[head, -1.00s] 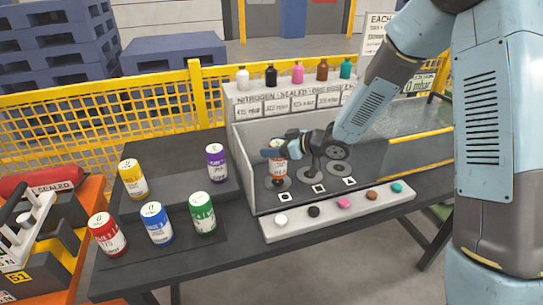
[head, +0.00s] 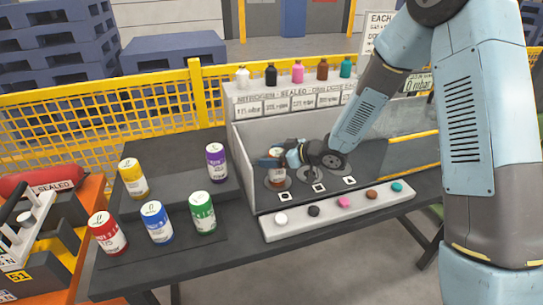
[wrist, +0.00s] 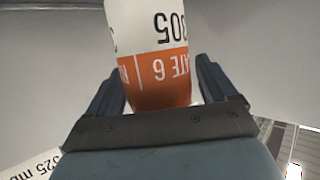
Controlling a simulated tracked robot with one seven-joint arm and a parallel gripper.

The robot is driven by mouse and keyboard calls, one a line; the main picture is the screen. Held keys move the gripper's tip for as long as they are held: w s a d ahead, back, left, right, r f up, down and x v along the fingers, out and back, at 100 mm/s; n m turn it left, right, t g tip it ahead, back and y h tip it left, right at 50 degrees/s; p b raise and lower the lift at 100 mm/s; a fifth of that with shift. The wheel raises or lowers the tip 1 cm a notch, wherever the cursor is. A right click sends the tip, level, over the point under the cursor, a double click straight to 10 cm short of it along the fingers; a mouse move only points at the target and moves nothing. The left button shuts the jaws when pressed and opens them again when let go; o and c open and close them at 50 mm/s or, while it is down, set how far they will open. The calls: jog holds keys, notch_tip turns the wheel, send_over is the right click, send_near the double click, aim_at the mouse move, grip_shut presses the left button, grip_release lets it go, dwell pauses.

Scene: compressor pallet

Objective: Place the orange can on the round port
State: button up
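The orange can (head: 277,172) has a white upper part and an orange band. It stands upright over the left round disc of the bench station, above the tile with the circle mark (head: 284,197). Whether its base touches the disc is hard to tell. My gripper (head: 277,161) reaches in from the right, level, with its fingers around the can.
Grey walls surround the station's back and left. A pale strip (head: 300,226) with several coloured buttons lies in front. Yellow (head: 133,179), purple (head: 216,162), red (head: 107,234), blue (head: 156,222) and green (head: 202,213) cans stand left. Small bottles (head: 298,73) line the shelf behind.

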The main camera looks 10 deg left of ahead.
jog(key=shift+r, duration=0.1)
jog(key=v, duration=1.2)
jog(key=shift+d, duration=0.1)
jog(key=w+d+r+m+t+h, duration=0.1)
jog(key=d+r+m+t+h, duration=0.3)
jog(key=d+r+h, duration=0.5)
jog(key=d+r+m+t+h, duration=0.35)
jog(key=d+r, duration=0.25)
jog(key=d, duration=0.7)
jog(key=s+d+r+m+g+h, duration=0.2)
jog(key=s+d+r+m, duration=0.3)
jog(key=s+d, duration=0.3)
jog(key=s+m+g, duration=0.1)
jog(key=s, duration=0.4)
jog(key=s+g+y, duration=0.1)
jog(key=s, duration=0.5)
jog(key=s+a+r+m+g, duration=0.1)
jog(key=s, duration=0.4)
jog(key=shift+s+a+r+m+y, duration=0.1)
jog(key=shift+s+m+y, duration=0.15)
jog(key=shift+m, duration=0.1)
